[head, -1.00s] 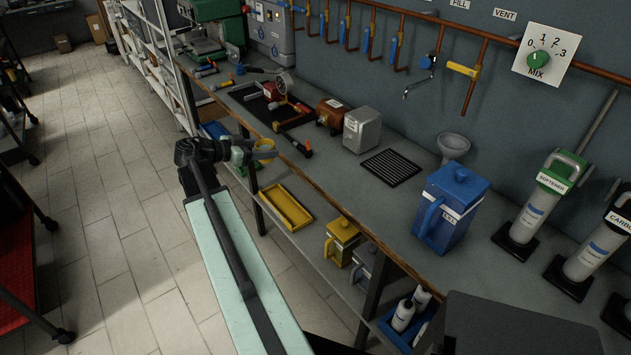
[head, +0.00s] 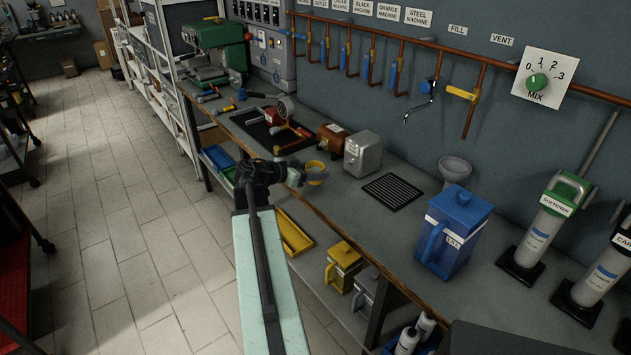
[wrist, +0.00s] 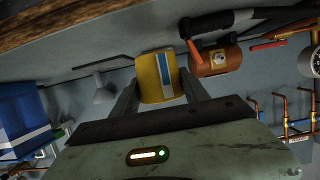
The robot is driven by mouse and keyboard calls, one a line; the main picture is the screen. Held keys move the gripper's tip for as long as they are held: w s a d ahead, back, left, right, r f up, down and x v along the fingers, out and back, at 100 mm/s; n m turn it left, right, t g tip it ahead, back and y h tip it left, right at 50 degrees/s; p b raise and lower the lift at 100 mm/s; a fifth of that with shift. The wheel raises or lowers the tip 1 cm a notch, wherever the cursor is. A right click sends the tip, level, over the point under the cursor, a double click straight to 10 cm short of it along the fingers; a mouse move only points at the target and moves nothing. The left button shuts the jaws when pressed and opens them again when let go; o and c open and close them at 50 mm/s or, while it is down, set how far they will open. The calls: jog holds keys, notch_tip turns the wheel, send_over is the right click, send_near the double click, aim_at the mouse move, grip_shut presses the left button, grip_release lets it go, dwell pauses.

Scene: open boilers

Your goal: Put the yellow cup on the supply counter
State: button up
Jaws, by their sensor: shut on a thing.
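The yellow cup (head: 315,172) is held at the end of my arm in the head view, in front of or over the near edge of the long grey counter (head: 385,232). In the wrist view the cup (wrist: 153,80) shows a blue and white stripe and sits between the two fingers. My gripper (head: 304,176) is shut on the cup. The cup appears raised clear of the counter top; the exact gap is hard to tell. No label in view names this counter as the supply counter.
A silver box (head: 362,153), a black grate (head: 393,191), a brown-red tank (head: 331,137) and tools on a dark mat stand on the counter. A blue jug (head: 455,230) stands further right. A lower shelf holds a yellow tray (head: 293,233) and yellow jug (head: 343,265).

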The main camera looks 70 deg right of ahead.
jog(key=shift+s+d+f+b, duration=0.1)
jog(key=shift+s+f+b, duration=0.05)
jog(key=shift+f+b, duration=1.85)
jog(key=o, duration=1.2)
jog(key=shift+r+p, duration=0.35)
jog(key=shift+p, duration=0.1)
jog(key=p+v, duration=0.3)
jog(key=v, duration=0.9)
jog(key=shift+f+p, duration=0.15)
jog(key=shift+p, duration=0.25)
